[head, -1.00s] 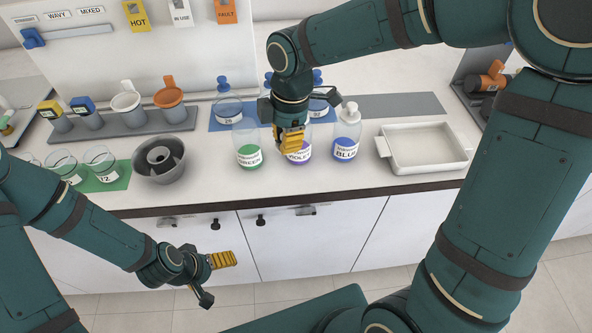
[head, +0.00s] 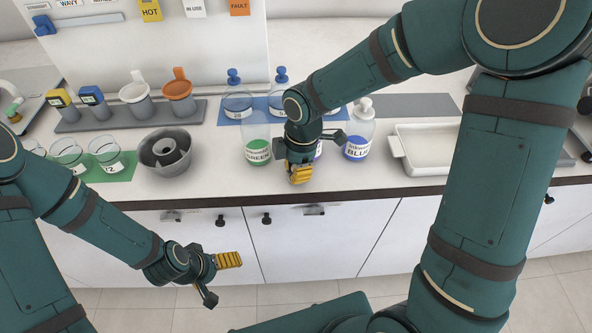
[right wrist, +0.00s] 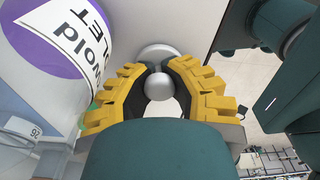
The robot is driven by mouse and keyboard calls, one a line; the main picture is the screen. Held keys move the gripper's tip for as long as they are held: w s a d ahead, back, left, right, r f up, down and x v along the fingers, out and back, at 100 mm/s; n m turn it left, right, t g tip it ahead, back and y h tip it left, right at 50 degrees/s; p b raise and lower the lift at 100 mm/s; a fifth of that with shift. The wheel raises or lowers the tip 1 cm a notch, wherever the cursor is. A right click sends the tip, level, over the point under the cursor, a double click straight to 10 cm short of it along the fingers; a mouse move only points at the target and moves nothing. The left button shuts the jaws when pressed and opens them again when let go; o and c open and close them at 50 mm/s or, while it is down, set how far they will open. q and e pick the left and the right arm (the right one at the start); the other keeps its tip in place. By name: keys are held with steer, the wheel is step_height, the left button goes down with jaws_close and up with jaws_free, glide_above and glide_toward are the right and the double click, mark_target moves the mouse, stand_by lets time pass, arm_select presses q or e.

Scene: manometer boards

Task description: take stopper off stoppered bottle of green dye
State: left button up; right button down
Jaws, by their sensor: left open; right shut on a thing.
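The bottle of green dye (head: 257,150) stands upright on the bench, labelled GREEN; no stopper shows at its mouth. My right gripper (head: 300,174) is in front of the violet bottle, near the bench's front edge, right of the green bottle. In the right wrist view its yellow fingers (right wrist: 158,85) are shut on a pale stopper (right wrist: 158,88) with a round knob. Whether the stopper touches the bench I cannot tell. My left gripper (head: 229,260) is open and empty, low in front of the cupboards.
The violet bottle (right wrist: 65,42) is close beside my right gripper. The blue bottle (head: 358,145), with a white stopper, stands to its right. A white tray (head: 400,158) is further right. A grey ring-shaped bowl (head: 150,160) and glasses on a green mat (head: 122,172) are at left.

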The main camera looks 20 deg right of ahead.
steer(key=shift+f, duration=0.2)
steer(key=c, duration=1.3)
jaws_free()
steer(key=shift+r, duration=0.15)
steer(key=shift+r, duration=0.3)
steer(key=r+p, duration=0.1)
steer(key=r, duration=0.3)
steer(key=r+p, duration=0.1)
steer(key=r, duration=0.2)
steer(key=d+r+p, duration=0.1)
steer(key=r, duration=0.3)
steer(key=shift+d+r, duration=0.1)
steer(key=shift+r, duration=0.2)
